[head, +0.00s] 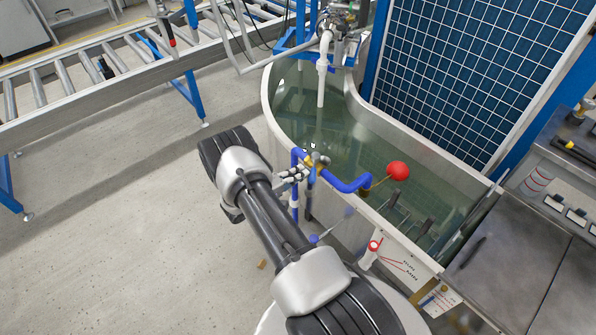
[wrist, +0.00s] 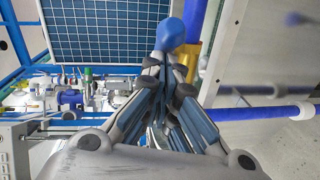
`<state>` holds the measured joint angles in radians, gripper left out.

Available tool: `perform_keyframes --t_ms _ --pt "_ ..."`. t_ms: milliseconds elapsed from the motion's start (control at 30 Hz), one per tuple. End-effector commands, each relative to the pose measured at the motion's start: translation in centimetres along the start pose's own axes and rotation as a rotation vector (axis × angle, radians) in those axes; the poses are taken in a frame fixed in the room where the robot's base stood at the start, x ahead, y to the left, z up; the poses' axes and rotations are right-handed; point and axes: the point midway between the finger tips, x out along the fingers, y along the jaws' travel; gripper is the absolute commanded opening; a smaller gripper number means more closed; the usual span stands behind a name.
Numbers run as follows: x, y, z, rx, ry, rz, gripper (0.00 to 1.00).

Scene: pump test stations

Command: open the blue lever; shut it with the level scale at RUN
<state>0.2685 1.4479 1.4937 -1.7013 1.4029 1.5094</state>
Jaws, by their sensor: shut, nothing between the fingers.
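My gripper (head: 294,174) is shut and empty beside the blue pipe at the tank's near wall. In the wrist view its closed fingertips (wrist: 168,62) are just below a rounded blue end (wrist: 170,33), which looks like the blue lever's; I cannot tell whether they touch. In the head view a brass valve body (head: 318,159) is by the fingertips, and the lever cannot be clearly told from the blue pipe (head: 345,183). A white scale plate (head: 397,262) with red lines and a red round marker (head: 374,245) is on the tank's outside; its lettering is too small to read.
The tank (head: 272,105) holds greenish water, with a red float ball (head: 398,171) over it. A white spout (head: 321,85) hangs above the far end. A metal bench (head: 510,250) stands at right, a roller conveyor (head: 100,75) at upper left. The floor at left is mostly clear.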

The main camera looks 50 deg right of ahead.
Motion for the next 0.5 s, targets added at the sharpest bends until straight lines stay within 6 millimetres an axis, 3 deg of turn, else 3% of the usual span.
perform_keyframes --t_ms 500 --pt "0.23 0.30 0.81 -0.022 0.137 -0.020 0.00"
